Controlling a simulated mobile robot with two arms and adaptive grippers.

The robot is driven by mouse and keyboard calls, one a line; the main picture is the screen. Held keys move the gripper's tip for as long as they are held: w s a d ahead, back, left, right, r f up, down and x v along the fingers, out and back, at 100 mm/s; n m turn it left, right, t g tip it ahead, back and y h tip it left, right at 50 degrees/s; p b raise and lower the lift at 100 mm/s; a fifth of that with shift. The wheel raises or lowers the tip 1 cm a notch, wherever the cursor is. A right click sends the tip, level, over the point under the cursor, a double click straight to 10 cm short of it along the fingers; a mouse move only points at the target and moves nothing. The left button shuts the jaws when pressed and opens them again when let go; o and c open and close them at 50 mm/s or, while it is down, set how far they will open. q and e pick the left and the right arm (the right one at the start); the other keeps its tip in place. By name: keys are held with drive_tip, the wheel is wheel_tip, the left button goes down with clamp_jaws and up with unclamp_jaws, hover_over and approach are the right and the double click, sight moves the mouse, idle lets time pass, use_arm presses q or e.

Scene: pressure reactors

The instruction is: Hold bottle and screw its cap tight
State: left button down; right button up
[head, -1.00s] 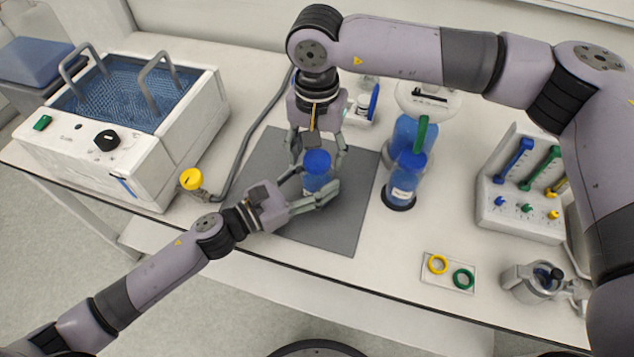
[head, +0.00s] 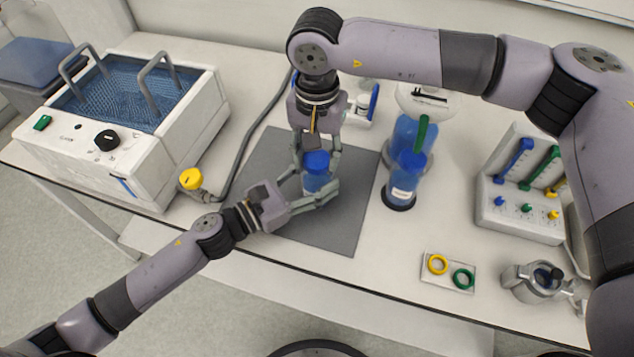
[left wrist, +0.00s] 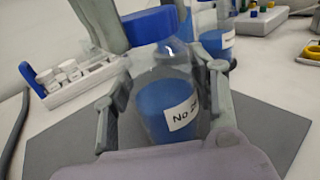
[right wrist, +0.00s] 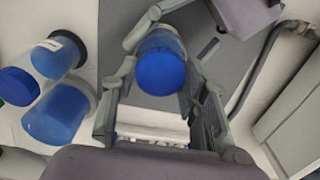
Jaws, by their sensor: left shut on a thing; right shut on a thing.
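A clear bottle with blue liquid (head: 314,184) and a white label stands upright on the grey mat (head: 340,231). Its blue cap (head: 317,161) sits on the neck. My left gripper (head: 327,192) is shut around the bottle's body from the lower left; the left wrist view shows the fingers on both sides of the bottle (left wrist: 158,112). My right gripper (head: 318,152) comes from above with its fingers on either side of the blue cap, which also shows in the right wrist view (right wrist: 161,72). The fingers' contact with the cap is partly hidden.
A blue bottle (head: 405,176) stands right of the mat. A water bath (head: 133,140) and yellow-capped fitting (head: 192,180) are at left. A control box (head: 520,208), coloured rings (head: 450,270) and a metal vessel (head: 535,285) are at right.

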drive_tip(key=shift+c, duration=0.8)
drive_tip(key=m, duration=2.6)
drive_tip(key=shift+m, duration=0.3)
drive_tip(key=o, duration=1.3)
